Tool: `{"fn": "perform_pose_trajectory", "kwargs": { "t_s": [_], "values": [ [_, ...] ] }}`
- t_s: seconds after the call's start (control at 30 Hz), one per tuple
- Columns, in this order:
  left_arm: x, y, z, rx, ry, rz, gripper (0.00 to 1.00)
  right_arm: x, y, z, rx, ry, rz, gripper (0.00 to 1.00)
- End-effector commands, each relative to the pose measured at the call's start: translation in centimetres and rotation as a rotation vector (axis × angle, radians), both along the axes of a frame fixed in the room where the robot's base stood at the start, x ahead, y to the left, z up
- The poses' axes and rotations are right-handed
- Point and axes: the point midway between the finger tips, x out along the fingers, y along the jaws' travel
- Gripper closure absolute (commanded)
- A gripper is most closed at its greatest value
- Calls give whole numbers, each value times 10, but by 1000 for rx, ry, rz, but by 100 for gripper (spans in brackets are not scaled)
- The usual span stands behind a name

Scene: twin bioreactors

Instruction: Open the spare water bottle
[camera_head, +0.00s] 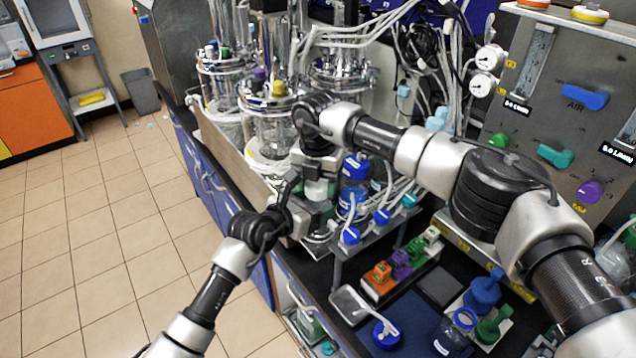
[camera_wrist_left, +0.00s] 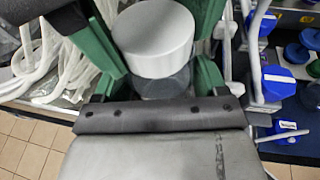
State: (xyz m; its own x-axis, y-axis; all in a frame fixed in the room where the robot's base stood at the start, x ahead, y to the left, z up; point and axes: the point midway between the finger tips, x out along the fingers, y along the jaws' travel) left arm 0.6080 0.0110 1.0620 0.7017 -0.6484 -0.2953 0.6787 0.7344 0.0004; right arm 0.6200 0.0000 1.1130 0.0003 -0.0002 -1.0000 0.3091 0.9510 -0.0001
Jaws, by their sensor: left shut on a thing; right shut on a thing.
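The spare water bottle (camera_wrist_left: 165,84) is a clear vessel with a wide white cap (camera_wrist_left: 152,40), seen close up in the left wrist view. My left gripper (camera_wrist_left: 158,62) has its green fingers on either side of it and is shut on the bottle. In the head view my left gripper (camera_head: 302,208) reaches in from the left at the bench's front edge. My right gripper (camera_head: 318,184) points down just above it, shut on what appears to be the cap; its contact is mostly hidden. I cannot tell whether the cap is loose.
A blue-capped bottle (camera_head: 354,168) stands close to the right of the grippers. Steel bioreactors (camera_head: 275,125) with tubing stand behind. A rack of coloured blocks (camera_head: 400,262) and several blue-capped bottles crowd the bench at right. The tiled floor (camera_head: 100,220) at left is clear.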

Motion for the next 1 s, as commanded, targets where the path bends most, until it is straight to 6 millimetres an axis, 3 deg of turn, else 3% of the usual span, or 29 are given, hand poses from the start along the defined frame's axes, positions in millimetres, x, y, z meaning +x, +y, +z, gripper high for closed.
{"fn": "perform_pose_trajectory", "kwargs": {
  "t_s": [1.0],
  "values": [
    [0,0,-2,2,4,0,94,-1,0,2,0,0,2145,72]
  ]
}}
